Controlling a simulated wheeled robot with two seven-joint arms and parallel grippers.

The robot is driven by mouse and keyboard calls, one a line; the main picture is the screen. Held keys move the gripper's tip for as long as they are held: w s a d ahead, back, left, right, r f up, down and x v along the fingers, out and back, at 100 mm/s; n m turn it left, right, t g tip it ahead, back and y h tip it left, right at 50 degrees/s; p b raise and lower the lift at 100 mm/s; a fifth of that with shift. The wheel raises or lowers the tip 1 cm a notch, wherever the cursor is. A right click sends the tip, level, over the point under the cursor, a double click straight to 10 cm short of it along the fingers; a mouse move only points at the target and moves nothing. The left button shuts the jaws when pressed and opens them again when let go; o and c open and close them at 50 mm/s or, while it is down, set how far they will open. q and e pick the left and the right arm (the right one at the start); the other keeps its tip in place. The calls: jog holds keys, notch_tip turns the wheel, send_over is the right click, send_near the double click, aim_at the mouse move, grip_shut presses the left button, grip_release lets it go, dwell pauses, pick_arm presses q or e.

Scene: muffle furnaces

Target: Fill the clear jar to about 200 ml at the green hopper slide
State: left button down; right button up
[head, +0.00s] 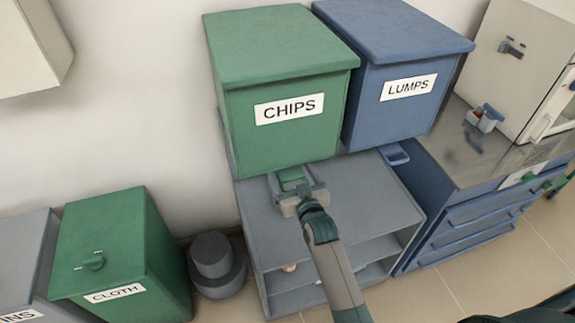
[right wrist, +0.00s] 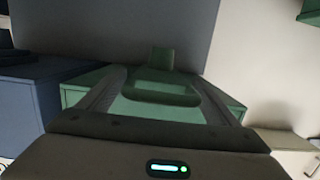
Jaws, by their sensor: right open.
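The green hopper (head: 283,90), labelled CHIPS, stands on a grey shelf unit. Its green slide (head: 291,176) sticks out below the hopper's front. My right gripper (head: 297,192) is at this slide, its jaws apart. In the right wrist view, the slide's green handle (right wrist: 160,88) shows between the two fingers of the right gripper (right wrist: 160,100), which is open; I cannot tell whether a finger touches it. I cannot make out the clear jar in either view. My left gripper is not in view.
A blue hopper (head: 403,75), labelled LUMPS, stands right beside the green one, with its blue slide (head: 394,154) below. A grey shelf unit (head: 375,195) is underneath. A green CLOTH bin (head: 120,250) and a dark grey round container (head: 216,267) are at the lower left.

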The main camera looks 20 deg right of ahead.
jog(key=shift+w+f, duration=0.2)
jog(key=shift+w, duration=1)
jog(key=c, duration=1.2)
